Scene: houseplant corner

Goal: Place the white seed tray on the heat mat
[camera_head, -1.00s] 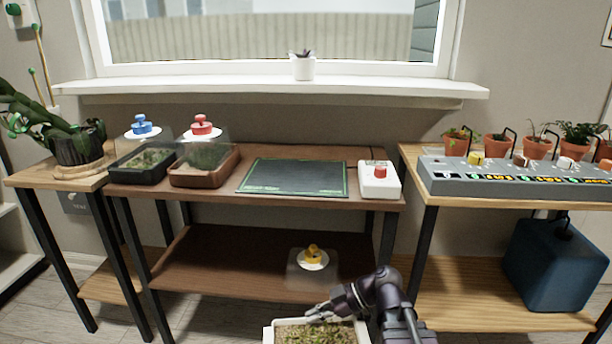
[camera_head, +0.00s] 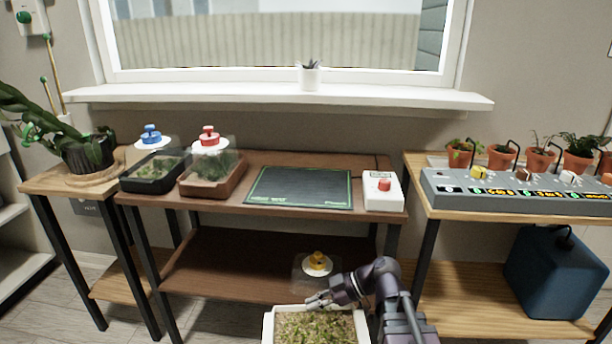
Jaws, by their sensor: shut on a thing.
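The white seed tray (camera_head: 267,326) is at the bottom of the view, filled with soil and small green seedlings. My gripper (camera_head: 318,301) is shut on its far rim. The tray is held low, in front of the table, and its near part is cut off by the picture's edge. The heat mat (camera_head: 299,188) is a dark flat sheet with a green border, lying bare on the middle table's top.
On the same top, a black tray (camera_head: 150,176) and a brown tray (camera_head: 212,184) with clear covers stand left of the mat. A white box with a red knob (camera_head: 383,191) stands right of it. A yellow-knobbed cover (camera_head: 317,264) lies on the lower shelf.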

